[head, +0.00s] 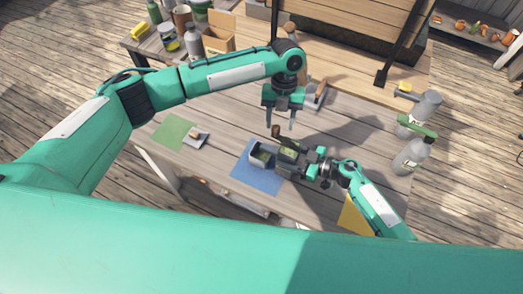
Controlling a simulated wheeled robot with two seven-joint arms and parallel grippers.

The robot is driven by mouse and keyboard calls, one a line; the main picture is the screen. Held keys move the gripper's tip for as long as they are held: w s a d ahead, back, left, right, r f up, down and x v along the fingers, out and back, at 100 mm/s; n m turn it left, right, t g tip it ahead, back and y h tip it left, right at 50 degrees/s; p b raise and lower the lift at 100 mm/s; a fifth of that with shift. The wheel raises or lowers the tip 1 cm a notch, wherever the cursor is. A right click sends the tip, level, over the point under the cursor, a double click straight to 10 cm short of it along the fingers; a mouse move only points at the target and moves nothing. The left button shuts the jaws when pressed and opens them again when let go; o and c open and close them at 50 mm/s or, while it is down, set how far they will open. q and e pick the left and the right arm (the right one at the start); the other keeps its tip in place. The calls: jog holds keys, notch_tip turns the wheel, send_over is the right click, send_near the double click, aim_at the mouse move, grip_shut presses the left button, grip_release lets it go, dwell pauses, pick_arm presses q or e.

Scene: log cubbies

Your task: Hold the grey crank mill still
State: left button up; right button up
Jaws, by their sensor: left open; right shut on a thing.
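The grey crank mill (259,160) is on the blue mat (246,178) near the front of the table. My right gripper (272,156) reaches in from the right and is shut on the mill. Its fingers hide part of the mill's body. A small dark knob (276,131) shows just behind the mill; I cannot tell whether it joins the crank. My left gripper (281,126) is open and points down, with its fingertips near the knob. I cannot tell whether they touch it.
A green mat (175,132) and a small pale item (197,137) lie to the left. A yellow mat (352,217) is at the front right. Grey bottles (411,157) stand at the right edge. Several jars and a cardboard box (219,38) crowd the back left.

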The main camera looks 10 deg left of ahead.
aim_at(276, 126)
pick_arm(q)
notch_tip(276, 126, up, 5)
jog(key=shift+r, duration=0.15)
dwell(0.3)
jog(key=shift+o, duration=0.2)
jog(key=shift+w, duration=0.1)
jog(key=n, duration=0.1)
jog(key=r+n+t, duration=0.1)
jog(key=n, duration=0.2)
jog(key=shift+s+a+r+n+t, duration=0.15)
jog(key=shift+s+a+n+t, duration=0.05)
jog(key=shift+a+n+t, duration=0.2)
jog(key=n, duration=0.1)
jog(key=n+t, duration=0.1)
jog(key=r+n, duration=0.1)
jog(key=n, duration=0.1)
jog(key=shift+s+a+t, duration=0.1)
jog(key=shift+s+t, duration=0.2)
jog(key=shift+f, duration=5.45)
